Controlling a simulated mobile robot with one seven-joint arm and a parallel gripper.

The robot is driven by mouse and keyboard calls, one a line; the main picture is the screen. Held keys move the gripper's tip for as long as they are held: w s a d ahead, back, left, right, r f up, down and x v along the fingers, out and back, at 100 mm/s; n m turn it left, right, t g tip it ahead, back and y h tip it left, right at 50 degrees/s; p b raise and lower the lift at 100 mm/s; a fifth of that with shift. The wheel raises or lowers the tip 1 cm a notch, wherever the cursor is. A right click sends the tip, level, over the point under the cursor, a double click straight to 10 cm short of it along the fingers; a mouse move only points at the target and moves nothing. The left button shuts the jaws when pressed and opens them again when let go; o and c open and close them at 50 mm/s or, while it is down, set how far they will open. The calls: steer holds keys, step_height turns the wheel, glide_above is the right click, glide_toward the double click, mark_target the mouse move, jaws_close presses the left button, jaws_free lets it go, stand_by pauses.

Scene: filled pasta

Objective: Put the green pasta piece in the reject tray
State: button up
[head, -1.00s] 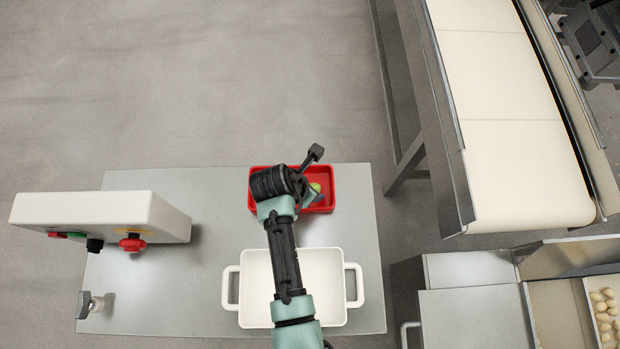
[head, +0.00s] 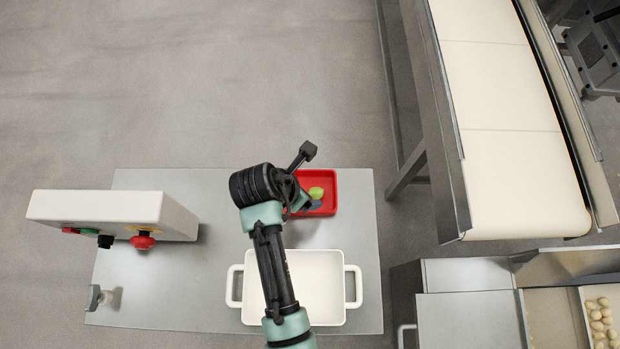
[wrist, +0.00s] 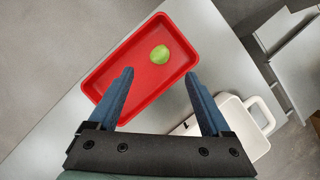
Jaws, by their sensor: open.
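The green pasta piece (head: 316,192) lies on the floor of the red reject tray (head: 326,176), and it also shows in the wrist view (wrist: 160,54). The red tray (wrist: 112,64) stands on the grey table. My gripper (wrist: 158,82) is open and empty. In the wrist view its two fingers reach over the near part of the tray, with the green piece beyond and between them, touching neither. In the head view my wrist hides the left part of the tray and most of the gripper.
A white two-handled dish (head: 326,300) stands on the table (head: 180,290) in front of the tray, partly behind my arm. A control box (head: 115,208) with buttons is at left. A conveyor (head: 500,100) runs at right. Bare table lies between box and dish.

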steer(key=w+a+r+m+t+y, duration=0.1)
steer(key=w+r+m+t, duration=0.35)
steer(key=r, duration=0.85)
steer(key=w+r+m+t+y, duration=0.1)
steer(key=w+r+m+t, duration=0.4)
steer(key=r, duration=0.8)
steer(key=w+a+r+m+t+y, duration=0.1)
steer(key=w+r+m+t, duration=0.35)
steer(key=r, duration=0.95)
steer(key=s+d+r+m+t, duration=0.1)
steer(key=s+r+m+t, duration=0.2)
steer(key=r, duration=0.7)
steer(key=s+d+r+m+t, duration=0.1)
steer(key=s+r+m+t, duration=0.2)
steer(key=r, duration=0.8)
steer(key=s+d+r+m+t, duration=0.1)
steer(key=s+r+m+t, duration=0.3)
steer(key=r, duration=0.7)
steer(key=s+m, duration=0.2)
steer(key=shift+s+d+m, duration=0.25)
steer(key=shift+s+m, duration=0.1)
steer(key=shift+m, duration=0.05)
